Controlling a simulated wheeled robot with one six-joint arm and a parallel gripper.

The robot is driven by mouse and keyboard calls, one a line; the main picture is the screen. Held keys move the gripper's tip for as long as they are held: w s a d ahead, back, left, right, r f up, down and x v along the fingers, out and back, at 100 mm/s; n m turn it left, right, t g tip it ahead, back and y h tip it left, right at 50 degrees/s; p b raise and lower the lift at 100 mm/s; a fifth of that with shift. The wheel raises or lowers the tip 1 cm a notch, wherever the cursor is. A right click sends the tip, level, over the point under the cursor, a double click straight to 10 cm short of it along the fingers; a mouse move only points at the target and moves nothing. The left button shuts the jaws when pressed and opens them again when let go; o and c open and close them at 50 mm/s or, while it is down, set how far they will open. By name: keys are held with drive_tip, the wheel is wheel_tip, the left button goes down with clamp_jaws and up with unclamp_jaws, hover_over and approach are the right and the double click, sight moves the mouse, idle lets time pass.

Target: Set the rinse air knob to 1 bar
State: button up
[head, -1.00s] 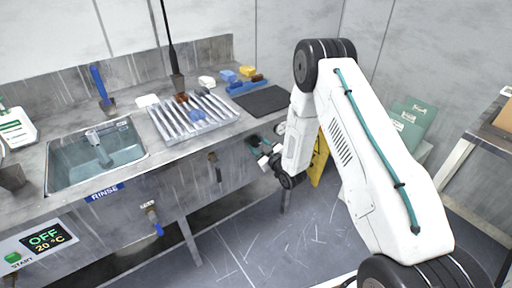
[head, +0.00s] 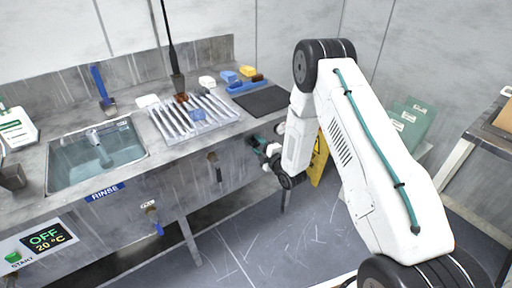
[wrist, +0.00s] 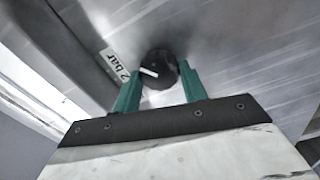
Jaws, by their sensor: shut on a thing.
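The rinse air knob (wrist: 157,65) is round and black with a white pointer line. In the head view my gripper (head: 261,146) is at the right end of the sink bench's front panel. The knob cannot be made out there.
The steel bench has a sink (head: 95,158) labelled "RINSE" and a ribbed rack (head: 160,122) above the panel. A tap with a blue handle (head: 158,229) sticks out of the front. A yellow sign (head: 319,162) stands behind my arm. The floor before the bench is clear.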

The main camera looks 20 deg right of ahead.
drive_tip(key=shift+a+f+n, duration=0.1)
drive_tip(key=shift+a+n, duration=0.1)
drive_tip(key=shift+n, duration=1.8)
drive_tip(key=o, duration=1)
drive_tip(key=shift+c, duration=0.2)
drive_tip(key=shift+d, duration=0.1)
drive_tip(key=shift+s+d, duration=0.3)
drive_tip(key=shift+s, duration=0.2)
drive_tip(key=v, duration=0.6)
drive_tip(key=shift+s, duration=0.4)
